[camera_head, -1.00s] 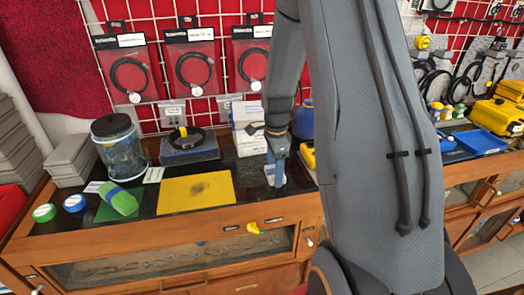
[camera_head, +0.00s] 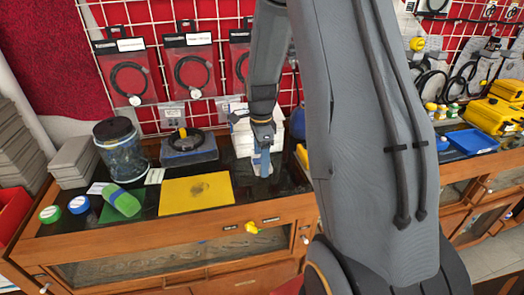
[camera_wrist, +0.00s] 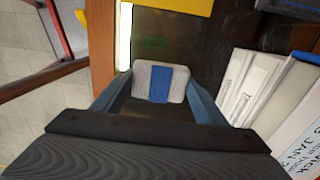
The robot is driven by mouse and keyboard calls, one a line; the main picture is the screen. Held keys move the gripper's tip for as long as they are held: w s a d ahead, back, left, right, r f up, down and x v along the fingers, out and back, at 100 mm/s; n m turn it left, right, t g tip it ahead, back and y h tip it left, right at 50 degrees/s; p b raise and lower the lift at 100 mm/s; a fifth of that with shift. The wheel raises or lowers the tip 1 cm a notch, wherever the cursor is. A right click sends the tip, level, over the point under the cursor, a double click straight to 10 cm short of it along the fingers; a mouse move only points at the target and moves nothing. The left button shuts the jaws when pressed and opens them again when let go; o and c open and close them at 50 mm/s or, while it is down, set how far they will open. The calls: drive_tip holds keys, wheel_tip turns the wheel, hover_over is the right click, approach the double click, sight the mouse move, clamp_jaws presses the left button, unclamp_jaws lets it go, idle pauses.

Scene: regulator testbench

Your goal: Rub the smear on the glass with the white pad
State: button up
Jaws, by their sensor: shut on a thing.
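The white pad (camera_wrist: 145,80), with a blue band across it, is between the two blue fingers of my gripper (camera_wrist: 160,84). In the head view my gripper (camera_head: 263,148) points down over the dark glass counter top (camera_head: 238,168), right of the yellow sheet (camera_head: 170,198). Whether the pad touches the glass is unclear. The smear (camera_head: 200,188) is a dark smudge seen over the yellow sheet, left of my gripper. A corner of the yellow sheet shows at the top of the wrist view (camera_wrist: 180,4).
White boxes (camera_wrist: 250,85) stand close beside my gripper. Bagged cables hang behind. The glass between gripper and smear looks clear.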

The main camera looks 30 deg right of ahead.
drive_tip(key=shift+r+p, duration=0.6)
drive_tip(key=shift+r, duration=0.6)
